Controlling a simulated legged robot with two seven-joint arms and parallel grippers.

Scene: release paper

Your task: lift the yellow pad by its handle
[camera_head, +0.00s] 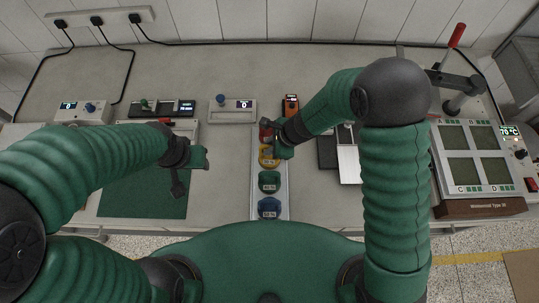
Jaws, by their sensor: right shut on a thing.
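The yellow pad (269,162) is in the narrow grey tray (284,198) at the centre of the bench, between a red pad (265,133) behind it and a green pad (269,181) in front. My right gripper (280,147) reaches in from the right and is shut on the yellow pad's handle, which its fingers hide. I cannot tell whether the pad is clear of the tray. My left gripper (190,173) is open and empty above the green mat (140,203), left of the tray.
A blue pad (269,208) sits at the tray's front. Small control units (233,110) stand behind. A hot-plate device (473,160) with lettered plates stands at the right. A dark flat device (326,153) lies right of the tray.

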